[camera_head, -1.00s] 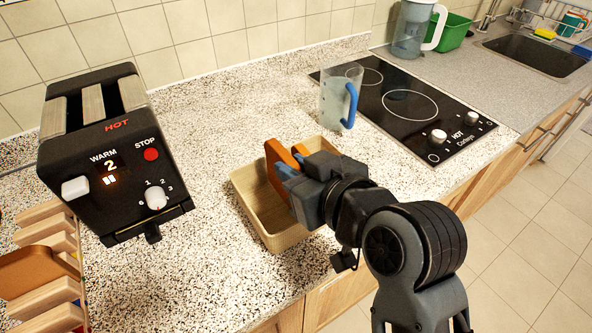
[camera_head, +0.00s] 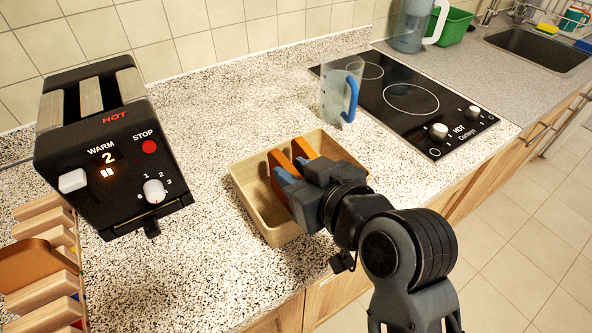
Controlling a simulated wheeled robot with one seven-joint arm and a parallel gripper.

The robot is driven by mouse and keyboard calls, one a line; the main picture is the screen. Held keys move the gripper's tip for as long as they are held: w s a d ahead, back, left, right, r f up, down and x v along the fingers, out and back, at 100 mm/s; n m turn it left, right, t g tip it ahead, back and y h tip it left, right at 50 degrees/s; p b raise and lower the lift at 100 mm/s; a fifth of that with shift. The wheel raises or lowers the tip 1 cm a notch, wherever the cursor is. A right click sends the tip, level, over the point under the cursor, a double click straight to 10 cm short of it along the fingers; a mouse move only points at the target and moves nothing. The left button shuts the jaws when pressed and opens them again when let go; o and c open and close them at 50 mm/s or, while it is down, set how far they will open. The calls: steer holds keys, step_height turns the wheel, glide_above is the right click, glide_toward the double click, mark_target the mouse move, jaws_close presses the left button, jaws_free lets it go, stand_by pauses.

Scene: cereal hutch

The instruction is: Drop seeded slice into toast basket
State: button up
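The toast basket (camera_head: 248,213) is a woven beige box on the counter.
A black toaster (camera_head: 120,180) showing "HOT" stands at left. A wooden rack (camera_head: 40,296) holding a brown slice (camera_head: 35,262) is at lower left. A clear jug (camera_head: 335,97) with a blue handle stands beyond the basket, beside the black hob (camera_head: 410,100). Counter between toaster and basket is free.

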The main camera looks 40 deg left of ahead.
steer(key=shift+o, duration=1.4)
steer(key=shift+r, duration=0.35)
steer(key=v, duration=1.2)
steer(key=shift+r+b, duration=0.3)
steer(key=shift+b, duration=0.1)
steer(key=shift+s, duration=0.1)
